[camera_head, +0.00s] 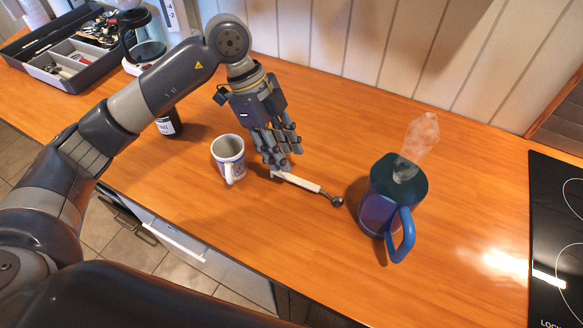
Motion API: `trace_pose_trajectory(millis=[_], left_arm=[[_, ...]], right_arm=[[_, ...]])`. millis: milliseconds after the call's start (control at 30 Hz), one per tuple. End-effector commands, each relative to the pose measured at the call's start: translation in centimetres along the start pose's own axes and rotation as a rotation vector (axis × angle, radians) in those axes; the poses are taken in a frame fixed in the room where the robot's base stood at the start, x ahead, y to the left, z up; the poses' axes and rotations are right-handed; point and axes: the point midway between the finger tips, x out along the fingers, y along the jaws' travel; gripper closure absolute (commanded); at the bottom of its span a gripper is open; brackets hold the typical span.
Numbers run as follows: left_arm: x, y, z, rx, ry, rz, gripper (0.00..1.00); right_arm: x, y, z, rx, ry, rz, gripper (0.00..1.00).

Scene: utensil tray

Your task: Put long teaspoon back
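The long teaspoon (302,183), with a white handle and a small metal bowl, is at the middle of the wooden counter, its bowl end toward the right. My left gripper (277,163) points down over the handle's left end. Its fingertips overlap that end in the picture, and I cannot tell whether they grip it. I also cannot tell whether the spoon lies flat on the counter. The dark utensil tray (81,84) with grey compartments and cutlery stands at the upper left. My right gripper is not in view.
A patterned mug (229,157) stands just left of my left gripper. A blue kettle-like jug (379,208), steaming, stands right of the spoon. A dark bottle (169,125) and a coffee pot (147,48) stand near the tray. A black hob (556,235) is at the right.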

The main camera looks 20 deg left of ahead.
Motion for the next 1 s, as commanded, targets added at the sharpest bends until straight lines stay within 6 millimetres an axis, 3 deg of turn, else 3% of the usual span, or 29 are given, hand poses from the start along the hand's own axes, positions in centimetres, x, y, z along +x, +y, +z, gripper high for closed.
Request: trace_pose_trajectory(millis=[100, 300, 867, 1000], left_arm=[[-2.3, -0.1, 0.1, 0.000, -0.001, -0.004, 0.67], [-4.6, -0.1, 0.0, 0.000, 0.000, -0.001, 0.67], [-5.1, 0.0, 0.0, 0.000, 0.000, 0.000, 0.67], [-6.3, 0.0, -0.5, 0.000, 0.000, 0.000, 0.67]], right_arm=[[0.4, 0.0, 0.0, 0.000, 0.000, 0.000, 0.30], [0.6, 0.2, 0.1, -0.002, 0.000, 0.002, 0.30], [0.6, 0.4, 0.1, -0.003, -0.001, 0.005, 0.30], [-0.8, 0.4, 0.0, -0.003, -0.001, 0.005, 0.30]])
